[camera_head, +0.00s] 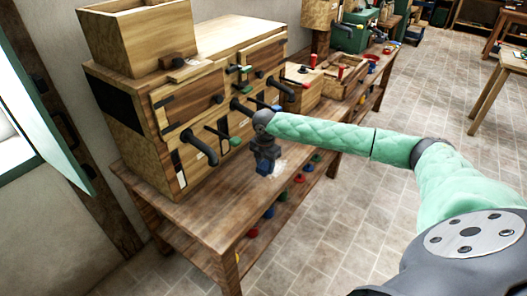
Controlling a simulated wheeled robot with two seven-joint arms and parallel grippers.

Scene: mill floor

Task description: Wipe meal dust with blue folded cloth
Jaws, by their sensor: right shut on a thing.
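My right gripper (265,154) reaches in from the right and points down over the wooden bench (208,222). It is shut on the blue cloth (263,169), which shows as a small dark blue piece under the fingers, at or close to the bench top; I cannot tell if it touches. A pale, whitish patch of meal dust (279,167) lies on the bench just right of the cloth. The gripper and cloth may hide part of the patch. My left gripper is not in view.
A wooden mill cabinet (208,125) with dark handles and coloured levers stands behind the gripper, close to it. An open wooden box (138,35) sits on top. Wooden trays (343,76) stand farther along the bench. The bench's near left end is clear.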

